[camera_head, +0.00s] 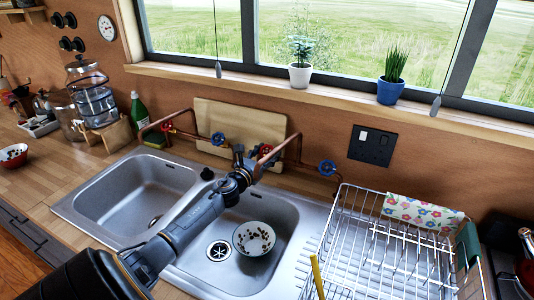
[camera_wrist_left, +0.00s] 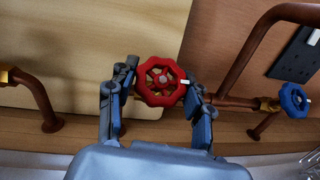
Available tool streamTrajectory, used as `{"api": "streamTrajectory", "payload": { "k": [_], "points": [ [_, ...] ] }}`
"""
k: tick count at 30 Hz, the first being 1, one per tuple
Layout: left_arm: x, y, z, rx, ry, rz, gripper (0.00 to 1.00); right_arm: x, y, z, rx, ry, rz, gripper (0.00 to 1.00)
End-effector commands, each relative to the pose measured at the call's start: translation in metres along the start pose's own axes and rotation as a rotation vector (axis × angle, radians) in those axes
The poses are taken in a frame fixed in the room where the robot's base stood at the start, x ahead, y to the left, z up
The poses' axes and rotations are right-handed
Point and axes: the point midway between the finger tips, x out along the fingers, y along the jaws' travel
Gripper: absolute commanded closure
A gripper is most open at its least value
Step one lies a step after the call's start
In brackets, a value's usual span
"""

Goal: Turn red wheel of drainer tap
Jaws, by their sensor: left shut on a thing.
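The red wheel (camera_head: 265,151) sits on the copper pipe tap behind the right sink basin. In the left wrist view the red wheel (camera_wrist_left: 150,96) faces me, with a lobed rim and a white mark at its right edge. My left gripper (camera_head: 256,160) reaches over the sink from the left. Its fingers (camera_wrist_left: 160,82) stand on both sides of the wheel and are shut on it. The gripper partly hides the wheel in the head view. My right gripper does not show.
Another red wheel (camera_head: 167,127) and blue wheels (camera_head: 218,139) (camera_head: 327,167) sit on the pipes. A cutting board (camera_head: 240,115) leans behind the tap. A bowl (camera_head: 254,239) lies in the right basin. A wire dish rack (camera_head: 385,250) stands to the right.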

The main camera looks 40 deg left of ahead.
Motion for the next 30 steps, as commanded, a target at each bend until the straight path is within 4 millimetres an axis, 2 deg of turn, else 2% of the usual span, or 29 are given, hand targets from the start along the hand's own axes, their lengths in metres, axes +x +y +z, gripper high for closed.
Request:
{"api": "streamTrajectory", "payload": {
  "k": [12, 25, 26, 29, 30],
  "points": [
    [0.0, -0.001, 0.002, -0.235, -0.001, 0.312, 0.81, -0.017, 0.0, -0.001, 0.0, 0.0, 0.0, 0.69],
    [0.0, 0.0, 0.001, -0.264, -0.002, 0.357, 0.81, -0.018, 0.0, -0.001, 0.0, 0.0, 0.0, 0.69],
    [0.0, 0.0, 0.001, -0.264, -0.002, 0.357, 0.45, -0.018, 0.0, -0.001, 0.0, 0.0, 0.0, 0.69],
    [0.0, 0.0, 0.001, -0.264, -0.002, 0.356, 0.25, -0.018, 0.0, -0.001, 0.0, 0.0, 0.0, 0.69],
    [0.0, 0.0, 0.001, -0.264, -0.002, 0.356, 0.25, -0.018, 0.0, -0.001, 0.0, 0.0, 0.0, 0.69]
  ]
}}
